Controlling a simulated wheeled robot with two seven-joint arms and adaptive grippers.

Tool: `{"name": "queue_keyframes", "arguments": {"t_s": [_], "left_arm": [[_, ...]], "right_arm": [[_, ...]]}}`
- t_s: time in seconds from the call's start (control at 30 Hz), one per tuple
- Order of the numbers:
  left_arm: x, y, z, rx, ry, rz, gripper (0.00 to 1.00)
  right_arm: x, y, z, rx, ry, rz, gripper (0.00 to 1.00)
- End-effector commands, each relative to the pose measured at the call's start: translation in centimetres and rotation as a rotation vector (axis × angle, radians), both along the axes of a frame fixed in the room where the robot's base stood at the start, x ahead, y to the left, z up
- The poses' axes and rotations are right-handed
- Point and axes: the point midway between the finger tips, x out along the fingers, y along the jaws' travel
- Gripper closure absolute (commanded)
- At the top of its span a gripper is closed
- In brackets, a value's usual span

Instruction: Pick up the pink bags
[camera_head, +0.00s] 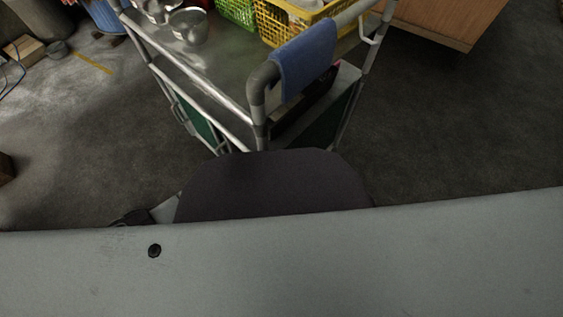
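No pink bags can be made out in the head view. A small pink-red patch shows at the edge of the cart's lower shelf, behind the blue cloth, but it is too small to tell what it is. Neither of my grippers is in view.
A metal cart (205,70) stands ahead, with metal pots (188,26), a yellow basket (268,22), a green basket (236,12) and a blue cloth (304,60) over its rail. A wooden cabinet (450,22) is at the upper right. The floor right of the cart is clear.

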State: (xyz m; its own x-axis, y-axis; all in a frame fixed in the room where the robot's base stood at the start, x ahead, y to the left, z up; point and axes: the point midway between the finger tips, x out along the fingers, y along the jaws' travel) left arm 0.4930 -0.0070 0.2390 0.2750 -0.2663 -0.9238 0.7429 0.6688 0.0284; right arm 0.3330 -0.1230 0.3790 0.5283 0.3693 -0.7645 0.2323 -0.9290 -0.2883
Motion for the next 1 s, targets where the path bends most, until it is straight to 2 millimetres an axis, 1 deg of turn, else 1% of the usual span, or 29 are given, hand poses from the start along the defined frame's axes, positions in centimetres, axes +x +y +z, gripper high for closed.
{"name": "queue_keyframes", "arguments": {"t_s": [0.1,0.57,0.67,0.9,1.0], "left_arm": [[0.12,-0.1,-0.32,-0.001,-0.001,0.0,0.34],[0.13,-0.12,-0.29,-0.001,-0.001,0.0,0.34],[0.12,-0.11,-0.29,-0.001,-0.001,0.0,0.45],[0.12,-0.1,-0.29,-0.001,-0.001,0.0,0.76],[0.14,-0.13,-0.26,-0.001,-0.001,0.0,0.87]], "right_arm": [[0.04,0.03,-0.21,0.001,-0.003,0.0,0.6],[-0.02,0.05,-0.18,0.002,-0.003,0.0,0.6],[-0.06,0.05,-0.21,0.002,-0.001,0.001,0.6],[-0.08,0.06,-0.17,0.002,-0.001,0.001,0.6],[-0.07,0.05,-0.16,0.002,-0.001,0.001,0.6]]}}
